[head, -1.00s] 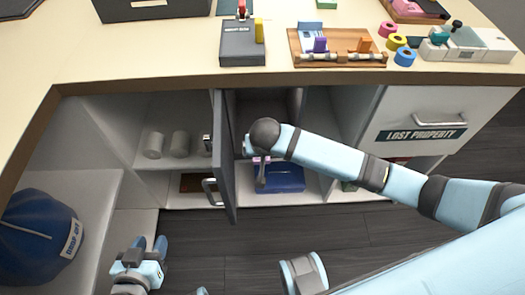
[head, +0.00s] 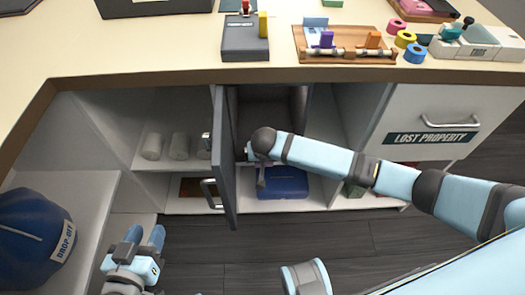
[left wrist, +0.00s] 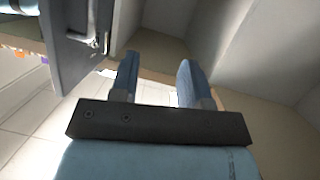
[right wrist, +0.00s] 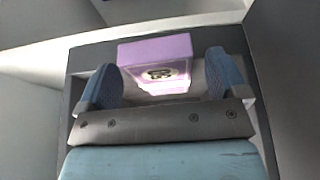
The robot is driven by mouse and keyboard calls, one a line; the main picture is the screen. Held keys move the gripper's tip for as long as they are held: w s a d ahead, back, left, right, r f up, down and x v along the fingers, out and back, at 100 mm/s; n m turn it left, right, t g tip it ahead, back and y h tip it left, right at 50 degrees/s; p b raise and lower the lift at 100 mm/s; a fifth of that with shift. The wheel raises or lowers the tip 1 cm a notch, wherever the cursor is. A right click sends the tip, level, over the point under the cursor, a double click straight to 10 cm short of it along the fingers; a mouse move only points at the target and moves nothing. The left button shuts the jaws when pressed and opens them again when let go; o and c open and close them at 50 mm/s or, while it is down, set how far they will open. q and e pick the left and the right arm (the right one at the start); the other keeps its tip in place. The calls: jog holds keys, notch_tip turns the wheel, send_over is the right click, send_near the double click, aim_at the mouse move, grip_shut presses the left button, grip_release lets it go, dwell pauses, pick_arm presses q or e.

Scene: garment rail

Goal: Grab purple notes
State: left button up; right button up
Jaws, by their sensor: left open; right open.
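The purple notes show in the right wrist view as a light purple block (right wrist: 157,62) with a dark emblem on its front face. It sits inside a grey-walled compartment. My right gripper (right wrist: 163,85) is open, with its blue fingertips on either side of the near part of the block; I cannot tell whether they touch it. In the head view my right arm reaches into the open cupboard and its wrist hides the block. My left gripper (head: 144,240) is open and empty, low in front of the cupboards; its fingers also show in the left wrist view (left wrist: 158,80).
An open grey door (head: 224,160) stands just left of my right wrist. A blue bin (head: 282,183) sits low in the cupboard. The counter (head: 180,50) above holds a wooden tray (head: 345,57) and tape rolls. A blue drop-off bag (head: 35,238) is at left.

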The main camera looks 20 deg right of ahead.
jog(key=c, duration=1)
jog(key=shift+r, duration=0.1)
